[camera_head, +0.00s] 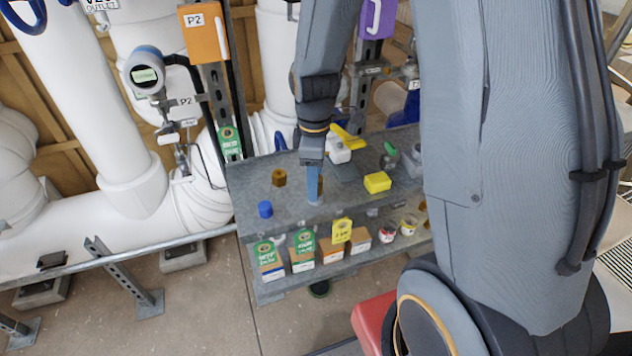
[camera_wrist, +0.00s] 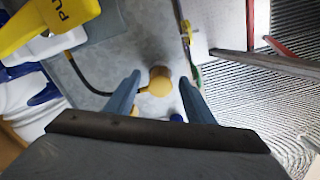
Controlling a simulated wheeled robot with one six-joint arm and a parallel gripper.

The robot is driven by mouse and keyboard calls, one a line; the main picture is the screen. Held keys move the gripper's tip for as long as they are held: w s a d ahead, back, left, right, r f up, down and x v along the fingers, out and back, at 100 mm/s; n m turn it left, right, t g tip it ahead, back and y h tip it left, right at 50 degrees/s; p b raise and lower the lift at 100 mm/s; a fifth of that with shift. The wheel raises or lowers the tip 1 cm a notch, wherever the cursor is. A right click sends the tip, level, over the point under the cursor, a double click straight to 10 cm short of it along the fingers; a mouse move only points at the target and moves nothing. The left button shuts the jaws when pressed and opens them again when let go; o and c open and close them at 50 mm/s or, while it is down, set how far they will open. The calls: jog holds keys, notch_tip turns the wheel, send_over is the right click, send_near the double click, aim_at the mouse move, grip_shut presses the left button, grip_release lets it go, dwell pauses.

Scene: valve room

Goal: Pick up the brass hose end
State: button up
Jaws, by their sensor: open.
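A brass piece with a round head and a short stub, which looks like the brass hose end (camera_wrist: 160,80), lies on the grey shelf top, seen between and just beyond my fingertips in the wrist view. In the head view only a brown sliver of it (camera_head: 321,185) shows beside my blue fingers. My gripper (camera_head: 314,198) is open and points down over the shelf; its two fingers (camera_wrist: 157,88) stand apart with nothing held. I cannot tell how far above the shelf the tips are. A second brass piece (camera_head: 279,177) stands to the left and is mostly hidden by a finger in the wrist view.
A blue cap (camera_head: 265,209) sits near the shelf's front left. A yellow block (camera_head: 377,182) lies to the right. A yellow-and-white item (camera_head: 345,142) stands behind my gripper. Boxes and tins fill the lower shelf (camera_head: 272,291). White pipes (camera_head: 95,120) run at the left.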

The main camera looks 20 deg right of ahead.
jog(key=shift+c, duration=0.3)
jog(key=c, duration=0.9)
jog(key=shift+r, duration=0.1)
jog(key=shift+c, duration=0.2)
notch_tip(320, 180, up, 10)
jog(key=shift+f+b, duration=0.1)
jog(key=shift+b, duration=0.9)
jog(key=o, duration=0.4)
jog(key=c, duration=0.4)
